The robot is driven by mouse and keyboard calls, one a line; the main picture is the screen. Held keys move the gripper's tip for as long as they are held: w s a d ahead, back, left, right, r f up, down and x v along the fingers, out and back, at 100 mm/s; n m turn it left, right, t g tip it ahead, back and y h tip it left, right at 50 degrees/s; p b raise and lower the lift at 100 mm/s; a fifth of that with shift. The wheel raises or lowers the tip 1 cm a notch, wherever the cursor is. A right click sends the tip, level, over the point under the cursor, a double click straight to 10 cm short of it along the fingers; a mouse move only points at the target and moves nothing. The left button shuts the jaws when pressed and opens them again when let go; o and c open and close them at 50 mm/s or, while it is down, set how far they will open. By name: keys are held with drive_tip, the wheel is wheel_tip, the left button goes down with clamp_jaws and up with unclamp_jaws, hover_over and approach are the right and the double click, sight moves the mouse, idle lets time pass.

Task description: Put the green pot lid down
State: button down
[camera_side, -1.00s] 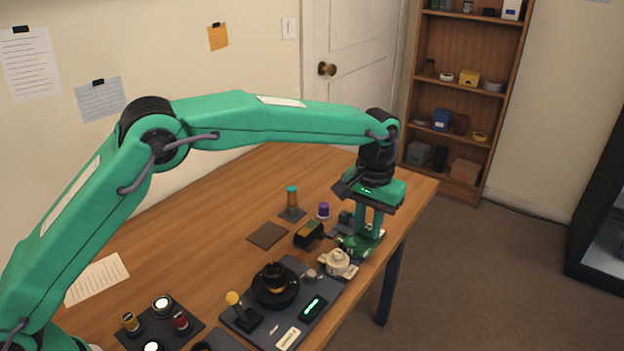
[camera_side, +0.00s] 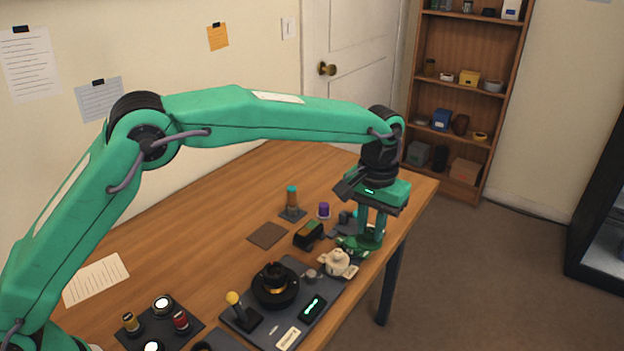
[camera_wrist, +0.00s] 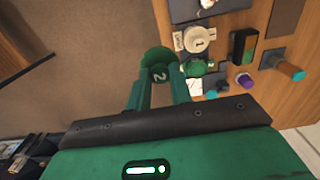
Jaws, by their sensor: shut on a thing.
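The green pot lid, a round piece marked "2" (camera_wrist: 158,72), sits between the fingertips of my gripper (camera_wrist: 155,88) in the wrist view. My gripper is shut on it. In the side view my gripper (camera_side: 371,238) is low by the table's right edge, pointing down. A green round part (camera_wrist: 199,68) lies on the table beside the held lid, right of it in the wrist view. Whether the lid touches the table is unclear, as the fingers and green parts overlap in the side view.
A white pot-like part (camera_side: 338,262) stands close in front of my gripper. A black box (camera_side: 308,235), a purple-capped piece (camera_side: 323,210) and a teal-topped cylinder (camera_side: 292,198) stand to the left.

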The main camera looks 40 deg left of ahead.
drive_tip(key=s+a+f, duration=0.1)
drive_tip(key=s+a, duration=0.1)
drive_tip(key=a, duration=0.7)
drive_tip(key=s+a+f, duration=0.2)
drive_tip(key=s+a, duration=0.1)
drive_tip(key=a, duration=0.6)
drive_tip(key=w+a+f, duration=0.2)
drive_tip(key=a, duration=0.1)
drive_tip(key=w+a+f, duration=0.2)
drive_tip(key=a, duration=0.2)
drive_tip(key=w+a+f, duration=0.2)
drive_tip(key=a, duration=0.1)
drive_tip(key=shift+a+f, duration=0.25)
drive_tip(key=shift+f, duration=2)
drive_tip(key=shift+f, duration=0.15)
drive_tip(key=c, duration=1.3)
unclamp_jaws()
drive_tip(key=shift+o, duration=0.2)
